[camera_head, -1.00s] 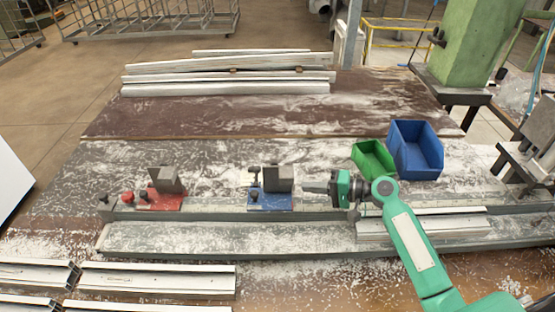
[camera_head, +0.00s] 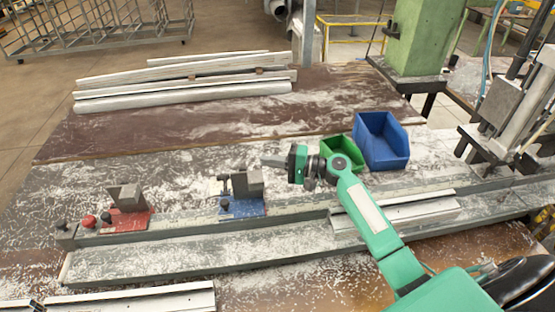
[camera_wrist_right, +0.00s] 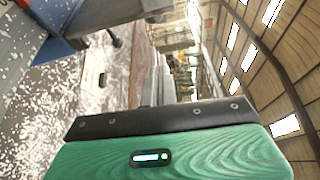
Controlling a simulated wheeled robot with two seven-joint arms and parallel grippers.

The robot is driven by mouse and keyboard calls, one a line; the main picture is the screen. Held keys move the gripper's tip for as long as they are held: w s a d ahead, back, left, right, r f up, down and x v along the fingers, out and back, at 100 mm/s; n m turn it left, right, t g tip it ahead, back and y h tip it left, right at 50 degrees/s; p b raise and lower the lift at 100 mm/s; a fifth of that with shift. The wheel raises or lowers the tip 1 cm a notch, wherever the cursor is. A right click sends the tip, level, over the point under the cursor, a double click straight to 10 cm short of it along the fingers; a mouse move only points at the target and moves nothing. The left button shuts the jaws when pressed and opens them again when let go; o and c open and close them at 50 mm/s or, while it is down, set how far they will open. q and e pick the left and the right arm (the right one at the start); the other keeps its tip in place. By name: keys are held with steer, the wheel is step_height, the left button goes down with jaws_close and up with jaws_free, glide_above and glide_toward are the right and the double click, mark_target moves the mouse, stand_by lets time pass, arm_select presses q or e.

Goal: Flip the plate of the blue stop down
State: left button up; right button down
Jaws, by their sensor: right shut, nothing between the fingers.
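The blue stop (camera_head: 242,208) sits on the long grey rail at mid-bench, with a dark knob at its left. Its grey plate (camera_head: 249,184) stands up above the blue base. My right gripper (camera_head: 272,161) is shut and empty, just above and right of the plate in the picture, its fingers pointing left. A gap shows between the fingertips and the plate. In the right wrist view, part of a blue base (camera_wrist_right: 55,48) and a grey plate edge show at the upper left. My left gripper is not in view.
A red stop (camera_head: 128,221) with its own upright grey plate stands farther left on the rail (camera_head: 180,262). Green (camera_head: 343,152) and blue (camera_head: 381,145) bins stand behind my right arm. White profiles (camera_head: 400,213) lie at the rail's right. More profiles (camera_head: 190,84) lie at the back.

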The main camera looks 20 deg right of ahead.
steer(key=a+p, duration=0.1)
steer(key=a, duration=0.1)
steer(key=a+p, duration=0.1)
steer(key=p, duration=0.1)
steer(key=a+p, duration=0.1)
steer(key=a, duration=0.1)
steer(key=shift+s+a, duration=0.25)
steer(key=shift+a, duration=0.05)
